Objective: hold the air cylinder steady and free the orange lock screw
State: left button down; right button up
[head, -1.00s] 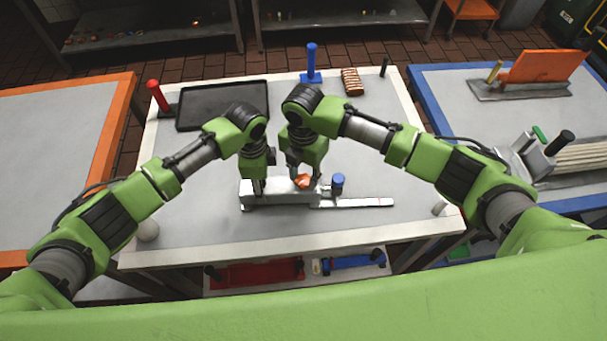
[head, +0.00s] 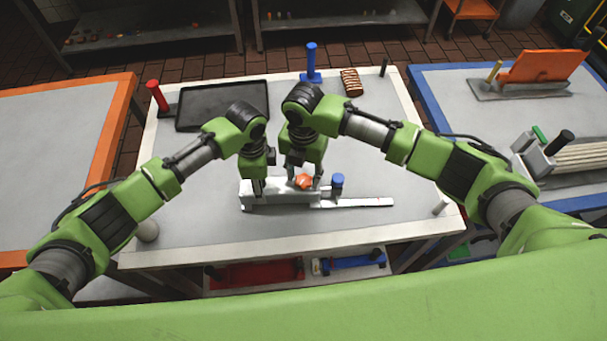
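The air cylinder (head: 282,197) is a light grey block lying across the middle of the table, with a flat bar reaching out to the right and a blue knob (head: 337,180) at its right end. The orange lock screw (head: 303,181) sits on top of the block. My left gripper (head: 259,187) points down at the left part of the cylinder; its fingers seem to be at the block, but their gap is too small to judge. My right gripper (head: 303,174) points down over the orange screw, with its fingers apart on either side of it. Whether they touch the screw is unclear.
A dark tray (head: 222,103) lies at the back left beside a red-handled tool (head: 157,95). A blue-handled tool (head: 311,62) and a brown striped block (head: 351,82) stand at the back. The table (head: 210,225) is clear in front of the cylinder.

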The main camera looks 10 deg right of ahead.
aim_at(304, 180)
jog(key=shift+o, duration=0.2)
notch_tip(304, 180, up, 12)
dwell(0.6)
dwell(0.3)
jog(key=shift+c, duration=1.3)
